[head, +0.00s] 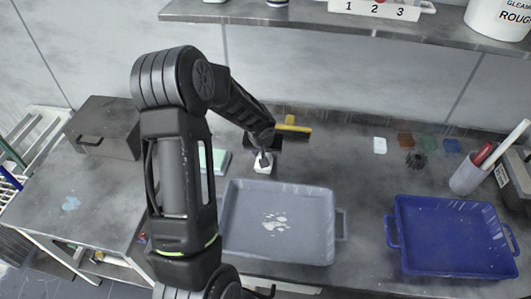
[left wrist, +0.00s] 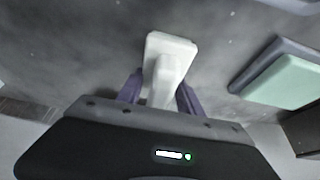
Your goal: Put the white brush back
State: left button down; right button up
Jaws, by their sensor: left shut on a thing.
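My left gripper (head: 264,156) is shut on the white brush (head: 263,167), just behind the grey tray. In the left wrist view, the purple fingers of my left gripper (left wrist: 160,92) close on the narrow handle of the white brush (left wrist: 172,45), and its wide rectangular end points away from me. I cannot tell whether the brush touches the grey bench. A white square (head: 380,145) lies at the back of the bench, left of brown, green and blue squares (head: 428,143). My right gripper is not in view.
A grey tray (head: 230,228) with white smears stands in front of my gripper; a blue tray (head: 398,207) stands to the right. A yellow bar (head: 293,128) is behind my gripper. A small dark object (head: 415,159) sits near the squares.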

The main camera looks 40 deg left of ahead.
pick_arm(q)
jog(key=shift+r, duration=0.1)
jog(key=shift+f+b, duration=0.25)
jog(key=shift+b, duration=0.05)
jog(key=c, duration=0.8)
grip_release()
jog(key=shift+r, duration=0.1)
jog(key=shift+o, duration=0.2)
jog(key=shift+r, duration=0.1)
jog(key=shift+r+p, duration=0.2)
jog(key=shift+p, duration=0.25)
jog(key=v, duration=1.1)
jog(key=shift+s+r, duration=0.2)
jog(key=shift+r, duration=0.15)
